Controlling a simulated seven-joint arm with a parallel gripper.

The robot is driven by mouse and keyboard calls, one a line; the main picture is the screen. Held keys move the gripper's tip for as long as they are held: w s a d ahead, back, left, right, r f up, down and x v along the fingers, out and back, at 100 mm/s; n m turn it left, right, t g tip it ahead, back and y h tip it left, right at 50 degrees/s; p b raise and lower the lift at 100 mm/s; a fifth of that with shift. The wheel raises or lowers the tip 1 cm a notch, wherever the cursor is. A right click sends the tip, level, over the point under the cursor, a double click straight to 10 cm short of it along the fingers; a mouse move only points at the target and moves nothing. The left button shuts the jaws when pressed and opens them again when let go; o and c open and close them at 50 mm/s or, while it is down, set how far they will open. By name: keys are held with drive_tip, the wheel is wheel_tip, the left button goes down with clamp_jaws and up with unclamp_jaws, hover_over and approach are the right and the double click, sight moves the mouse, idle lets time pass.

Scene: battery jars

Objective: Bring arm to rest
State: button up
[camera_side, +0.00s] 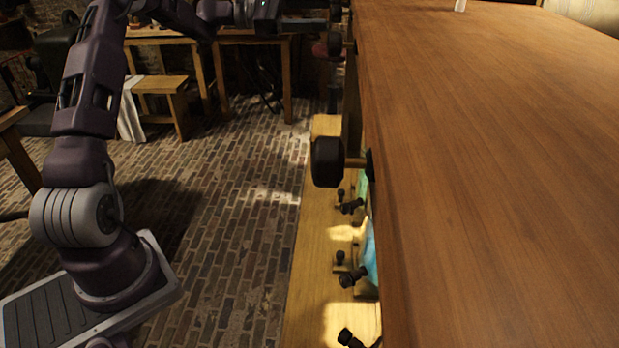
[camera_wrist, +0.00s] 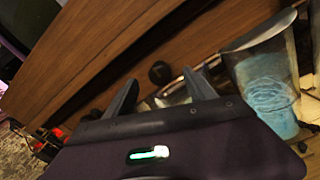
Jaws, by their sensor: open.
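My gripper (camera_wrist: 162,88) shows in the wrist view with its two dark fingers apart and nothing seen between them. In the side view my arm rises at the left and reaches along the top edge; the fingers are hard to make out there. A clear glass jar with pale blue contents (camera_wrist: 268,85) stands to the right of the fingers in the wrist view, apart from them. In the side view, a blue jar (camera_side: 370,255) and a green one (camera_side: 363,190) show partly behind the bench edge, with most of each hidden.
A large wooden bench top (camera_side: 490,160) fills the right of the side view, mostly bare. A black knob (camera_side: 327,161) sticks out from its side. Wooden tables (camera_side: 255,38) and a stool (camera_side: 160,84) stand at the back. The brick floor (camera_side: 225,200) between is open.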

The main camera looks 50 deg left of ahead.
drive_tip(key=shift+s+a, duration=0.2)
drive_tip(key=shift+s, duration=0.05)
drive_tip(key=s+f+m+g+y, duration=0.2)
drive_tip(key=s+f+g+y, duration=0.25)
drive_tip(key=f, duration=0.45)
drive_tip(key=s+d+r+m+g+y, duration=0.1)
drive_tip(key=s+d+m+g+y, duration=0.1)
drive_tip(key=s+d+m, duration=0.6)
drive_tip(key=s+d+r+m+g+y, duration=0.2)
drive_tip(key=s+d+m+y, duration=0.1)
drive_tip(key=s+d, duration=0.75)
drive_tip(key=s+d+f+m+y, duration=0.1)
drive_tip(key=s+f+m, duration=0.1)
drive_tip(key=s+m, duration=0.2)
drive_tip(key=s+f+m+t+y, duration=0.1)
drive_tip(key=s+m, duration=0.4)
drive_tip(key=s, duration=0.6)
drive_tip(key=shift+s+d+f+y, duration=0.3)
drive_tip(key=shift+d+f+y, duration=0.15)
drive_tip(key=shift+y, duration=0.2)
